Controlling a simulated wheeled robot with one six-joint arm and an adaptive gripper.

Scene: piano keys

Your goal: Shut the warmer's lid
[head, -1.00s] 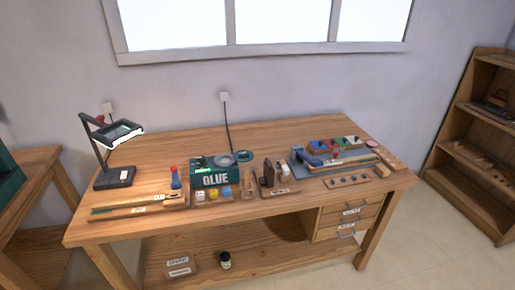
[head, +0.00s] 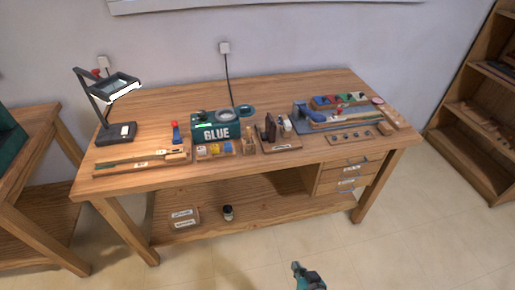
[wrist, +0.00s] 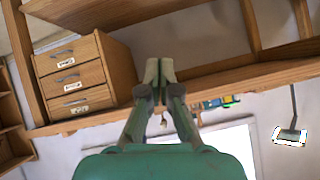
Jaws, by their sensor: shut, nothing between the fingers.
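The glue warmer (head: 215,131) is a green box marked GLUE, standing on the workbench left of its middle. Its top has a round grey-rimmed opening. A round teal lid (head: 246,110) shows at the top's right rear, apart from the opening, so the warmer appears open. My gripper (head: 297,266) is at the bottom of the head view, in front of the bench and well away from the warmer. In the wrist view my gripper (wrist: 160,71) is shut and empty, with its fingertips together.
The workbench (head: 300,90) also holds a magnifier lamp (head: 117,131), a tray of small blocks (head: 215,150), a wooden block rack and a blue tool. Drawers (head: 350,168) are under its right side. A shelf (head: 480,130) stands right. The floor in front is clear.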

